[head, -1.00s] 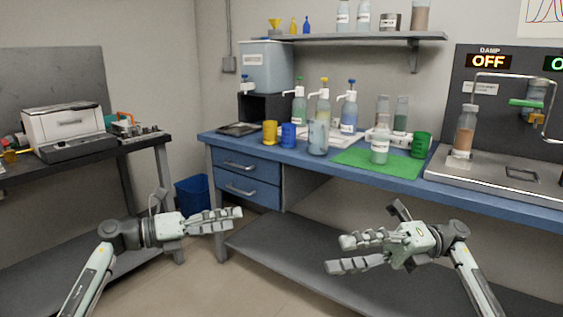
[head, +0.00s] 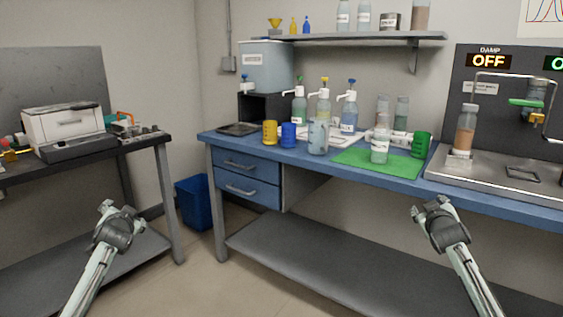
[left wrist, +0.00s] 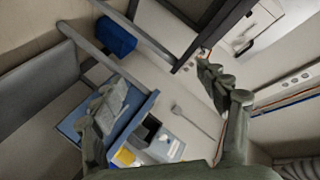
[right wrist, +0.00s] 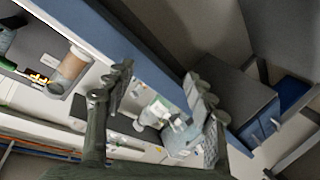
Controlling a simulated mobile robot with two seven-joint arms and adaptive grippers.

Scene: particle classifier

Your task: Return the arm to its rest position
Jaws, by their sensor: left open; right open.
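In the head view, my left arm (head: 113,230) stands at the lower left and my right arm (head: 442,228) at the lower right.
A blue workbench (head: 215,141) carries bottles, cups and a green mat (head: 349,157). A dark side table (head: 150,142) with a white printer (head: 62,122) stands left. A blue bin (head: 193,203) is between them on the floor. Open space lies between my arms.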

